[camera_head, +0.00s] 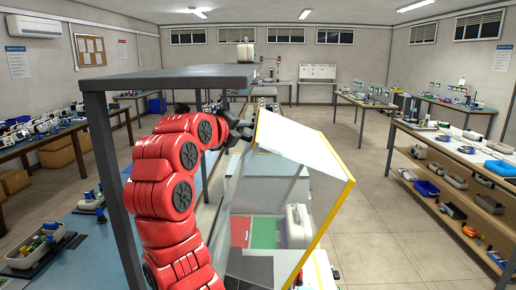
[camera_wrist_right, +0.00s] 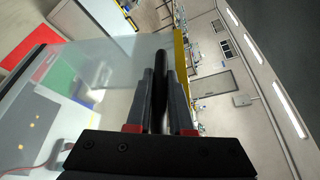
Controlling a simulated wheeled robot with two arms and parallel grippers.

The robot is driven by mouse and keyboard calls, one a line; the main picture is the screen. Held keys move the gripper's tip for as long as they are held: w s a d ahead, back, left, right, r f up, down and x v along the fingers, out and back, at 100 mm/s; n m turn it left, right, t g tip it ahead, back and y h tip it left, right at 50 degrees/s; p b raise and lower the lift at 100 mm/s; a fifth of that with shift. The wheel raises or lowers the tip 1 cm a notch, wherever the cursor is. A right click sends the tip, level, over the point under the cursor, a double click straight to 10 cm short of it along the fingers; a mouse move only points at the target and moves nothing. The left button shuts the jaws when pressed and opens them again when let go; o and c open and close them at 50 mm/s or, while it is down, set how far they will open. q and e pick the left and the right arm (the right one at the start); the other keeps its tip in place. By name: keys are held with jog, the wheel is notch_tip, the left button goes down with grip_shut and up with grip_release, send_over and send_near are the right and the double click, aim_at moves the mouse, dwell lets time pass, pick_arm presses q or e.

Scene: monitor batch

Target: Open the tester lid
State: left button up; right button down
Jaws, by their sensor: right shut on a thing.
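The tester lid (camera_head: 327,200) is a clear panel with yellow edges and a pale top. It stands tilted up over the tester, with its inside open to view. My right gripper (camera_head: 240,130) is at the lid's upper left edge, at the end of my red arm. In the right wrist view its two fingers (camera_wrist_right: 160,100) are shut on a black handle bar (camera_wrist_right: 160,85), beside the lid's yellow edge (camera_wrist_right: 181,60). Through the clear panel the tester's red panel (camera_head: 240,231) and green panel (camera_head: 266,232) show. My left gripper is not in view.
A white device (camera_head: 299,226) stands beside the green panel. A dark overhead shelf (camera_head: 170,78) on a grey post (camera_head: 112,190) is close to my arm. A blue worktop (camera_head: 85,255) lies at left. Shelving (camera_head: 465,195) stands at right, with clear floor between.

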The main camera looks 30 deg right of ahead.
jog(key=w+a+r+n+h, duration=0.1)
jog(key=w+a+n, duration=0.1)
jog(key=w+a, duration=0.3)
jog(key=shift+a+n, duration=0.4)
jog(key=shift+a, duration=1.2)
jog(key=c, duration=0.8)
grip_release()
jog(key=s+a+r+b, duration=0.2)
jog(key=s, duration=0.5)
jog(key=s+a+r+b, duration=0.2)
jog(key=s+r+b, duration=0.1)
jog(key=s, duration=0.5)
jog(key=shift+s+a, duration=0.2)
jog(key=shift+a, duration=0.05)
